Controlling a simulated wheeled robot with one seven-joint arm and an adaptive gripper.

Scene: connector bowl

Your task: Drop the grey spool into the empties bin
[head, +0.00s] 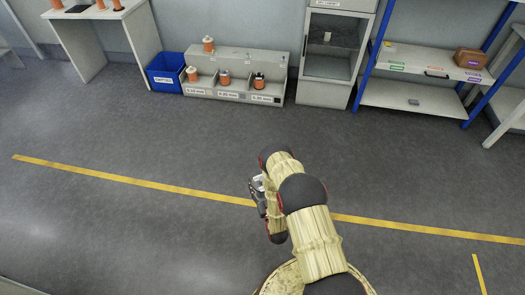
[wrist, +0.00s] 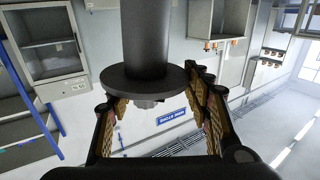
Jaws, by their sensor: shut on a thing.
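The grey spool (wrist: 146,40) fills the top middle of the wrist view, a dark cylinder with a wide round flange. My gripper (wrist: 160,94) is shut on it, with a finger on each side near the flange. In the head view my gripper (head: 259,193) is above the open floor, left of my arm, and the spool is too small there to make out clearly. The blue empties bin (head: 163,83) stands on the floor at the upper left, well apart from my gripper. Its inside is only partly visible.
A grey rack (head: 235,95) with several copper-coloured spools stands right beside the bin. A white table (head: 98,13) is left of it, a glass-front cabinet (head: 328,50) and a blue-framed shelf (head: 412,97) to the right. The floor between is clear, crossed by a yellow line (head: 130,178).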

